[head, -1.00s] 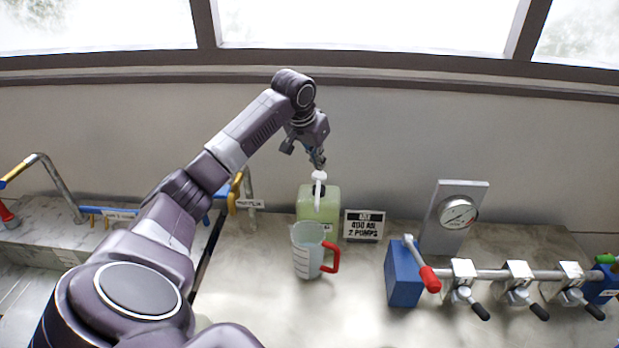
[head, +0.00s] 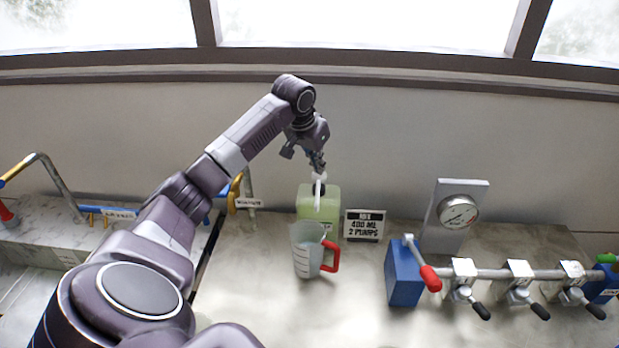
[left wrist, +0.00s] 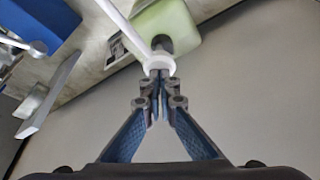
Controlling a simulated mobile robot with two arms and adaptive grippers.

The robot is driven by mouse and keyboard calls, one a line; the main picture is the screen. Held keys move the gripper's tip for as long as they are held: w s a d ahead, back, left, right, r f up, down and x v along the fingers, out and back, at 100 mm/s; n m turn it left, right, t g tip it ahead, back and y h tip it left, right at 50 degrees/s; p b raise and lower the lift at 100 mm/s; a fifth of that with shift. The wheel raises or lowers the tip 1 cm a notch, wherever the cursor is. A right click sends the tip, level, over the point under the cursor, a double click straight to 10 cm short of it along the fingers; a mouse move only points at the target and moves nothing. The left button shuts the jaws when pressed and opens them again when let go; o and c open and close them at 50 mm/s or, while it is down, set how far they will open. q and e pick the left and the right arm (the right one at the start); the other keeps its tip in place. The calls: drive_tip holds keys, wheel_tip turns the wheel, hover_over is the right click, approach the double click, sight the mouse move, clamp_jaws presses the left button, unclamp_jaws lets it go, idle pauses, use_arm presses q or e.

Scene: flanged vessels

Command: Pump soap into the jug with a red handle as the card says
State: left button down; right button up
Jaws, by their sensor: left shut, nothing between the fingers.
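The green soap bottle (head: 307,202) stands on the counter near the wall, with a white pump (head: 319,190) on top whose spout points toward the camera. The clear jug with a red handle (head: 306,252) stands just in front of it under the spout, handle to the right. The card (head: 363,225) beside the bottle reads 400 ML, 2 PUMPS. My left gripper (head: 318,168) is shut and empty, its fingertips at the top of the pump head. In the left wrist view the shut fingertips (left wrist: 161,84) meet the white pump head (left wrist: 158,63). My right gripper is not in view.
A pressure gauge on a grey panel (head: 458,211) stands to the right. In front of it runs a pipe with several black-handled clamps and a red-handled lever by a blue block (head: 403,275). Bent pipes stand at the left. The counter before the jug is clear.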

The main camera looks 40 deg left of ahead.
use_arm(q)
drive_tip(key=shift+f, duration=1.25)
drive_tip(key=shift+r, duration=0.15)
drive_tip(key=shift+r+p, duration=0.8)
drive_tip(key=shift+r, duration=1)
drive_tip(key=shift+f, duration=0.1)
